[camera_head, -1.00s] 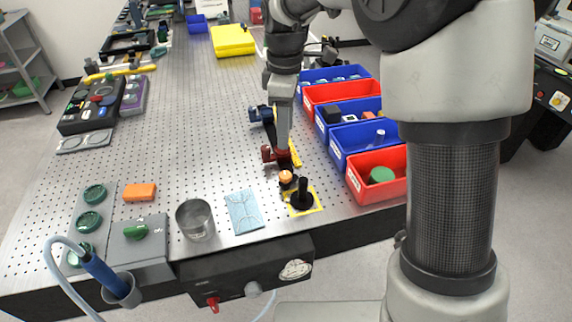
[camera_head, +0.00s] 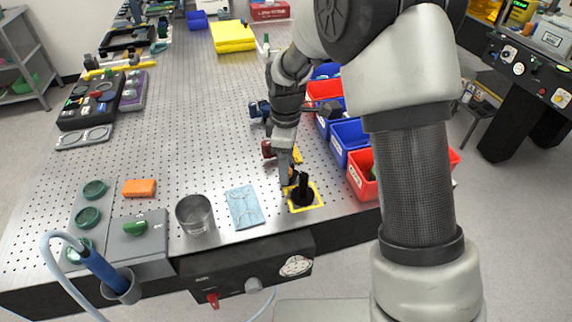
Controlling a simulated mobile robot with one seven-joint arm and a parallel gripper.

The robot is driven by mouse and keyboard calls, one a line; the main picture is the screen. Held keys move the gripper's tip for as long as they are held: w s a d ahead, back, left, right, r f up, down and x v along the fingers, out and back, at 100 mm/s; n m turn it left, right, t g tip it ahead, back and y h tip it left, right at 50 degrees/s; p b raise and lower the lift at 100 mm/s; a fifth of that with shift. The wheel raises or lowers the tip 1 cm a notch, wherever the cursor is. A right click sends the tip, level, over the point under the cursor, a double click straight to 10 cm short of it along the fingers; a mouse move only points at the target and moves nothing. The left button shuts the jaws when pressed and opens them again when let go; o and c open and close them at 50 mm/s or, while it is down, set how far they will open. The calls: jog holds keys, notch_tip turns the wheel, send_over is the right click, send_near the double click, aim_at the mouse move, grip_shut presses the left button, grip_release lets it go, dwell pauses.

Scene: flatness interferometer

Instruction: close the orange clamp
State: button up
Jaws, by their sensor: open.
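The orange clamp is mostly hidden behind my gripper; a small orange part (camera_head: 293,175) that seems to belong to it shows beside the fingers, near the table's front edge. My gripper (camera_head: 287,182) points down right at this part, open. I cannot tell whether the fingers touch it, or how the clamp's lever stands. A red clamp (camera_head: 268,150) and a blue clamp (camera_head: 260,109) stand in a line behind it on the perforated table (camera_head: 190,120).
A black post (camera_head: 303,190) on a yellow-outlined square stands just right of my gripper. Red and blue bins (camera_head: 361,172) line the right edge. A metal cup (camera_head: 195,215), blue cloth (camera_head: 244,207) and orange block (camera_head: 139,187) lie to the left. The table's middle is clear.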

jog(key=c, duration=1.1)
jog(key=shift+o, duration=0.2)
